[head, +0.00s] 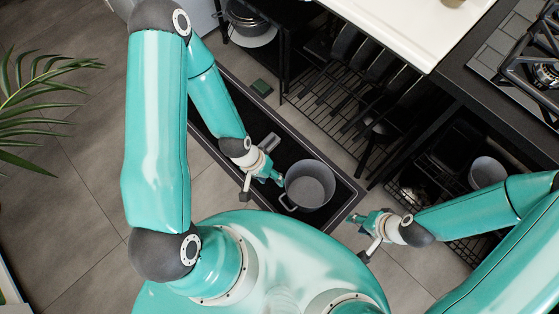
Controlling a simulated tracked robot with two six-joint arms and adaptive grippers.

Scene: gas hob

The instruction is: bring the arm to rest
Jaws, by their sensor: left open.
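My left arm comes in from the upper left and bends down over the floor. My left gripper (272,178) is open, close to the left side of a grey pot (309,186); I cannot tell whether it touches the pot. The pot stands on a dark mat with a raised rim (226,158). My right gripper (364,236) is to the right of the mat, apart from the pot, with nothing visible in it. Its small fingers do not show whether it is open or shut.
A gas hob (541,72) is at the upper right on a dark counter. A white worktop (395,22) is at the top. Below are racks with dark pans and a second grey pot (487,172). A plant (30,100) is at the left. Tiled floor (70,205) is free at left.

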